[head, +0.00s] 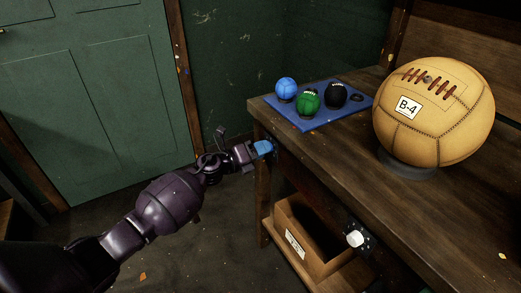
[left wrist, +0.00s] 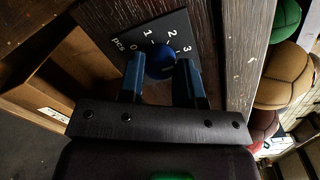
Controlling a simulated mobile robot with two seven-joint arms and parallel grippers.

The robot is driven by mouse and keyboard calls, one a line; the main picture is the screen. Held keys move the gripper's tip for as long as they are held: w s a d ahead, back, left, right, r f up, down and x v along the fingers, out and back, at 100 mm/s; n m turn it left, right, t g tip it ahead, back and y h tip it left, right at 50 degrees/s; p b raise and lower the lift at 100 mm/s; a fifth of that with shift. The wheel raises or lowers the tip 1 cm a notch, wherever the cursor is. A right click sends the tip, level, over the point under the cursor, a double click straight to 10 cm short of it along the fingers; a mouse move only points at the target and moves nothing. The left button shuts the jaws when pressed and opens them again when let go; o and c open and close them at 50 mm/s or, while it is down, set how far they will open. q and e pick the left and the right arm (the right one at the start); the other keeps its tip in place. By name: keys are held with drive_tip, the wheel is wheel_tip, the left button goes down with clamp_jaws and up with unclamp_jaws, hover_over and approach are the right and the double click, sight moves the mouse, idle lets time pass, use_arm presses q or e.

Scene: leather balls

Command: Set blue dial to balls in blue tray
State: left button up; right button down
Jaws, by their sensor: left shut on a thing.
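The blue tray (head: 312,124) lies on the far end of the workbench. It holds a blue ball (head: 286,89), a green ball (head: 307,102) and a black ball (head: 336,94). A small dark ring (head: 357,97) in the tray's right corner looks empty. The blue dial (left wrist: 160,62) sits on a dark plate (left wrist: 140,40) marked 0, 1, 2 and 3. My left gripper (head: 268,148) is at the bench's front side, its blue fingers shut on the dial in the left wrist view (left wrist: 160,78). I cannot tell which number the dial points to. My right gripper is out of view.
A large tan ball (head: 435,110) labelled B-4 stands on the bench (head: 330,152). Green, brown and red balls show at the right of the left wrist view.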

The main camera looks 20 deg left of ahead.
use_arm(q)
drive_tip(key=o, duration=0.9)
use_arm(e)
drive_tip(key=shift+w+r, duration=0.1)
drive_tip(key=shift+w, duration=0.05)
use_arm(q)
drive_tip(key=shift+p+v, duration=0.8)
drive_tip(key=shift+v, duration=4.6)
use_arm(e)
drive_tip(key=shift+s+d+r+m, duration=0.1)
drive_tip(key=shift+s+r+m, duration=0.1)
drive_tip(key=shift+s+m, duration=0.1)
use_arm(q)
drive_tip(key=shift+f, duration=0.1)
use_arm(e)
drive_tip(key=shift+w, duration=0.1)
